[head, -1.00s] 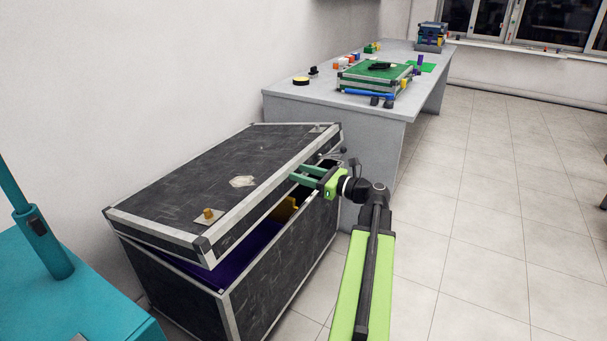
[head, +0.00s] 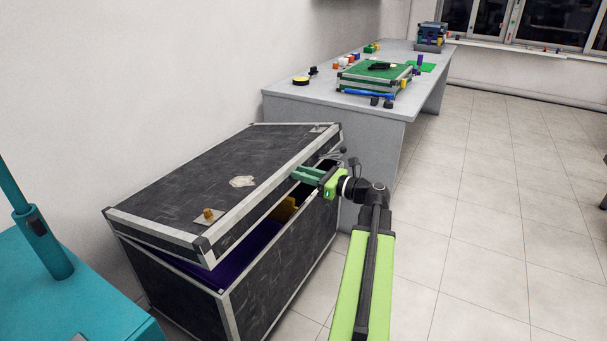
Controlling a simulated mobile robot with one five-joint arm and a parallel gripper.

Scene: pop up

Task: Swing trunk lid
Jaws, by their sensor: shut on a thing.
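The trunk (head: 277,272) is a black case with pale metal edges, standing on the floor at the left centre. Its lid (head: 240,164) is partly raised and tilted, with a wedge-shaped gap along the front. A purple lining and a yellow thing show in the gap. My gripper (head: 298,174), green, is at the lid's front edge towards its far right end. It is shut on that edge; the fingertips are partly hidden there.
A grey table (head: 393,125) stands behind the trunk, bearing a green-topped case (head: 360,79) and several small things. A teal structure (head: 85,306) is at the lower left. The wall is close behind the trunk. The tiled floor on the right is clear.

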